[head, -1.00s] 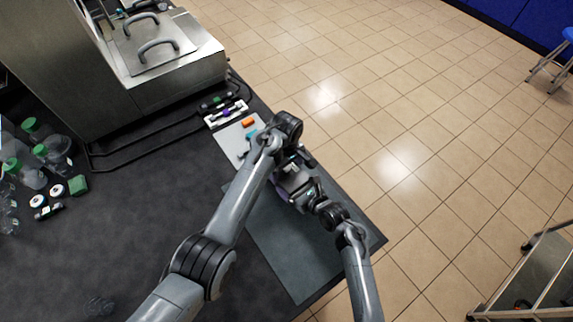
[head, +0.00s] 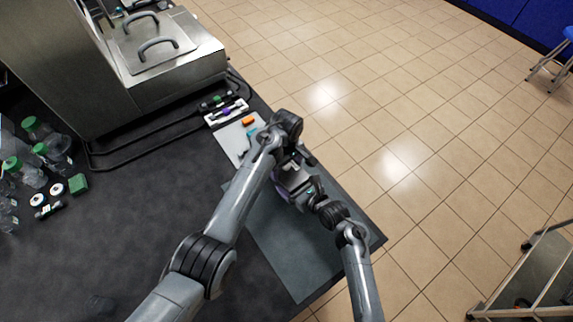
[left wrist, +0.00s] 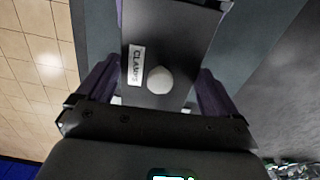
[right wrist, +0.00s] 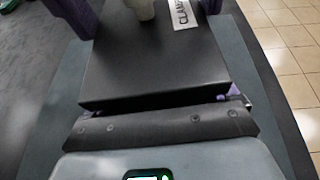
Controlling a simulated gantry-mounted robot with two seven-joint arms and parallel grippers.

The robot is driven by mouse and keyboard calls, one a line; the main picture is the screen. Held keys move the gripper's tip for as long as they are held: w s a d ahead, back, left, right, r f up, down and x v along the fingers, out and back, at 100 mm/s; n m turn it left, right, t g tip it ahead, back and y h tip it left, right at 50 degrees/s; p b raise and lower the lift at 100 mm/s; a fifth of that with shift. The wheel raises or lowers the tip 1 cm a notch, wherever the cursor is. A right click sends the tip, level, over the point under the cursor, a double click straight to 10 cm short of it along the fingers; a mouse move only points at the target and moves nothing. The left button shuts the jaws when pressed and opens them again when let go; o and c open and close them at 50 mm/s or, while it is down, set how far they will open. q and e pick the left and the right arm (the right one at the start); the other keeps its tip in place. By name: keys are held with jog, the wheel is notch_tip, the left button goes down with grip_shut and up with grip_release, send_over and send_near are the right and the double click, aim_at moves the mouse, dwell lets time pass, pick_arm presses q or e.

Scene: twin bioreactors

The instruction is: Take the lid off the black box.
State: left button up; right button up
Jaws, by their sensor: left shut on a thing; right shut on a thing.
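The black box's lid shows in the left wrist view (left wrist: 175,30) and fills the middle of the right wrist view (right wrist: 150,65). It is dark and flat, with a pale round knob (left wrist: 159,80) and a white CLAMPS label (left wrist: 136,66). My left gripper (left wrist: 157,85) has its purple fingers on both sides of the lid, around the knob's end. My right gripper (right wrist: 160,105) is at the opposite end; its fingers are mostly hidden below the lid. The box body is hidden under the lid. I cannot see whether there is a gap between them. In the head view my arms cover most of the box.
A grey-blue mat (head: 290,250) lies under the grippers near the table edge. A white rack (head: 226,112) and an orange block (head: 248,121) lie behind. Bottles with green caps (head: 28,172) stand far left, and a steel bath (head: 165,70) is at the back. The dark table's middle is clear.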

pick_arm(q)
jog(key=shift+r, duration=0.15)
jog(key=shift+r, duration=0.85)
jog(key=shift+r, duration=2)
pick_arm(e)
jog(key=o, duration=1.3)
